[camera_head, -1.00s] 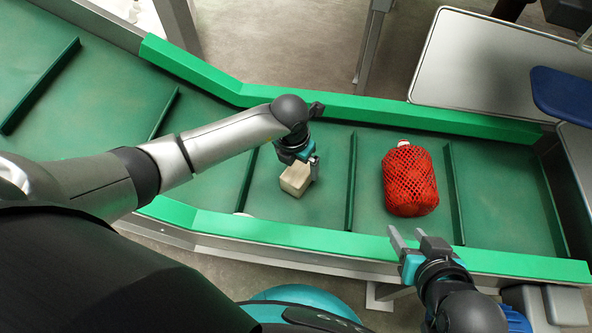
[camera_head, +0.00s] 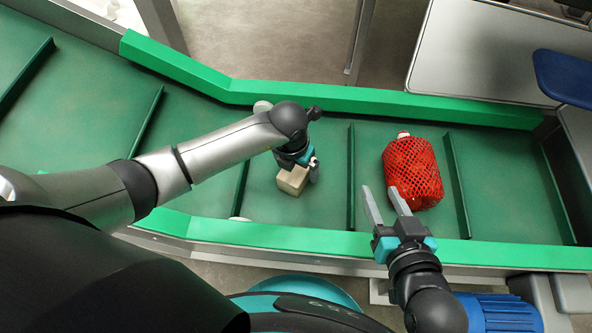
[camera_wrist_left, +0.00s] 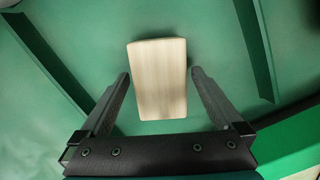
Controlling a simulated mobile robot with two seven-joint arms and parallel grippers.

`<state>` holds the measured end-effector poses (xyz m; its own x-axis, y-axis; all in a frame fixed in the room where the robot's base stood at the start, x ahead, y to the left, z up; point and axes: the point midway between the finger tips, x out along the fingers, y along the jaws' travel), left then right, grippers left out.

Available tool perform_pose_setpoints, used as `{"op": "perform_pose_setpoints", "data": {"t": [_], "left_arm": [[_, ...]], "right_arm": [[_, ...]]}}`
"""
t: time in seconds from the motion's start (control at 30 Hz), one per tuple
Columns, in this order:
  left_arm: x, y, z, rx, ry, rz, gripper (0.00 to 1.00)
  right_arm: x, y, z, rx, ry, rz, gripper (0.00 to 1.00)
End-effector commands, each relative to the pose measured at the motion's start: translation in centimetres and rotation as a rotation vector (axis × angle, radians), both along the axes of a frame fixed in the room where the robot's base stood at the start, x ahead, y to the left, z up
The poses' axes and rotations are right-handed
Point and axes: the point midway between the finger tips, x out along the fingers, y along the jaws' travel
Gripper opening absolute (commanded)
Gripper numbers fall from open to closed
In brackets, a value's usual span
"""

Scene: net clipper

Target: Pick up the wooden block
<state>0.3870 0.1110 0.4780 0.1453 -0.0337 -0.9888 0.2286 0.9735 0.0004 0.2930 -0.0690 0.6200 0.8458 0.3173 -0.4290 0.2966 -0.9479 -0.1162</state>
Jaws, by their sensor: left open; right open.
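The wooden block (camera_head: 292,182) is a pale, box-shaped piece on the green conveyor belt. My left gripper (camera_head: 304,170) is over it, and the wrist hides part of the block in the head view. In the left wrist view the block (camera_wrist_left: 158,78) lies ahead of and partly between the two open fingers (camera_wrist_left: 160,82), with a gap on each side. My right gripper (camera_head: 385,206) is open and empty, near the belt's front edge, beside the red net bag.
A red net bag (camera_head: 412,172) with a white top lies on the belt to the right. Raised dark green cleats (camera_head: 351,180) cross the belt (camera_head: 500,195). Bright green side rails (camera_head: 330,98) edge it. A blue seat-like panel (camera_head: 570,88) is at upper right.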

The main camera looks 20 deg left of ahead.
Motion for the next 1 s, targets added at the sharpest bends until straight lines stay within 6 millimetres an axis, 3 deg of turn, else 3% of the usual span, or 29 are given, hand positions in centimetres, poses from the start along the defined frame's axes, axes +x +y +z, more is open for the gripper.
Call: {"op": "perform_pose_setpoints", "data": {"t": [0.83,1.0], "left_arm": [[0.03,0.02,-0.49,0.0,-0.001,0.0,1.0],[0.02,0.03,-0.49,0.0,0.0,0.0,0.81]], "right_arm": [[-0.01,-0.02,-0.2,-0.001,0.002,0.001,0.5],[-0.01,-0.02,-0.2,-0.001,0.002,0.001,0.5]]}}
